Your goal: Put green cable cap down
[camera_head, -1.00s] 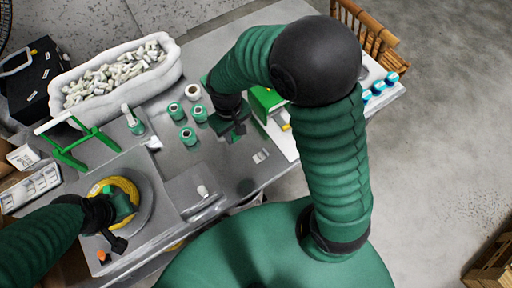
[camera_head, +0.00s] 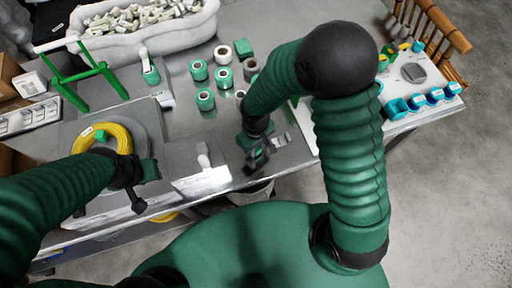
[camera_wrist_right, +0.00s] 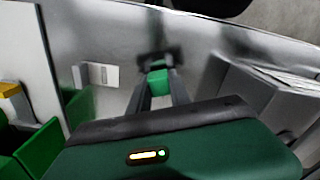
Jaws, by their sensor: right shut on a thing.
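My right gripper (camera_head: 260,156) is above the grey table near its front edge. In the right wrist view, its fingers (camera_wrist_right: 157,88) are shut on a small green cable cap (camera_wrist_right: 159,82). A pale surface lies beneath; I cannot tell whether the cap touches it. My left gripper (camera_head: 138,182) is beside the front right of a yellow cable coil (camera_head: 127,139); its fingertips are too unclear to judge. Another small green piece (camera_head: 100,135) shows at the coil.
Several green and white spools (camera_head: 198,70) stand behind the right gripper. A white bin (camera_head: 190,36) of pale parts is at the back. Blue-ringed pieces (camera_head: 418,102) lie on a white board at right.

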